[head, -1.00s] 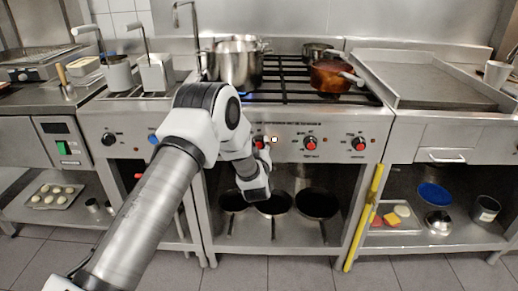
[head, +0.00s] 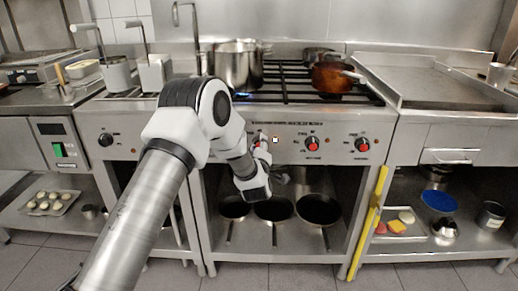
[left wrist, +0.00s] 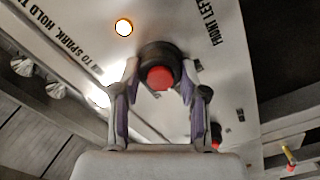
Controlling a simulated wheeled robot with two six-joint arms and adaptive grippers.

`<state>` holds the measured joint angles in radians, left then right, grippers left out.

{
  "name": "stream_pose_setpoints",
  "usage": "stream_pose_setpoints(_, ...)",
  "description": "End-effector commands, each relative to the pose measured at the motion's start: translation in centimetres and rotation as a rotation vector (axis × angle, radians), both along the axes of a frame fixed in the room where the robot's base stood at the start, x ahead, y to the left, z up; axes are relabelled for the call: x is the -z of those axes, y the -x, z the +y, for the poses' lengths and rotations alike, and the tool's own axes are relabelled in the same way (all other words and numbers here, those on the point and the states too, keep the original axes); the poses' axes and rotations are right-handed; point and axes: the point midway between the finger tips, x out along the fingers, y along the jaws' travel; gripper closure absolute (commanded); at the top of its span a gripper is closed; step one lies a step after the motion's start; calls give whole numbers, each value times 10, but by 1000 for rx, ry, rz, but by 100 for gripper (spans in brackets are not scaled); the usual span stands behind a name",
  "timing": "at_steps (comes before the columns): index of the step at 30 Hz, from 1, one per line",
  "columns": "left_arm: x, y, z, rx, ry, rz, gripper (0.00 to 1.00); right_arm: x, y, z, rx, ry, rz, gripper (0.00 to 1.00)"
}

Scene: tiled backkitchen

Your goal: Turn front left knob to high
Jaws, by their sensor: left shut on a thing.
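In the left wrist view, the front left knob (left wrist: 160,77) has a red centre and a dark round body. The lettering "FRONT LEFT" is partly readable beside it on the steel panel. My left gripper (left wrist: 160,88) is closed around this knob, one finger on each side. In the head view, my left arm reaches down to the stove front (head: 335,143). The wrist sits low before the panel and mostly hides the knob and fingertips. The knob's pointer setting cannot be read. A round lit lamp (left wrist: 124,27) is near the knob. My right gripper is out of view.
A large steel pot (head: 236,66) stands on the back left with blue flame near it. A copper pan (head: 333,77) stands to the right. Other red knobs (head: 312,144) are on the panel. A yellow-handled tool (head: 370,215) leans at the right post. The front floor is clear.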

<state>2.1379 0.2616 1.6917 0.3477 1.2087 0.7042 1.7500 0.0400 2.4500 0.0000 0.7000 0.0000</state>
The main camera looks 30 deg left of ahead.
Motion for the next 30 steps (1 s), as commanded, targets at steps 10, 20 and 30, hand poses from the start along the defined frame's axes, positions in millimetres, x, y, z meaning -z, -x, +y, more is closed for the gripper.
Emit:
stream_pose_setpoints(10, 0, 0, 0, 0, 3, -2, 92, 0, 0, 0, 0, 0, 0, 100)
stream_pose_setpoints(20, 0, 0, 0, 0, 3, -2, 32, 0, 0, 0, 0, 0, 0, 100)
stream_pose_setpoints(30, 0, 33, -21, 1, 3, 2, 32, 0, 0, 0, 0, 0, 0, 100)
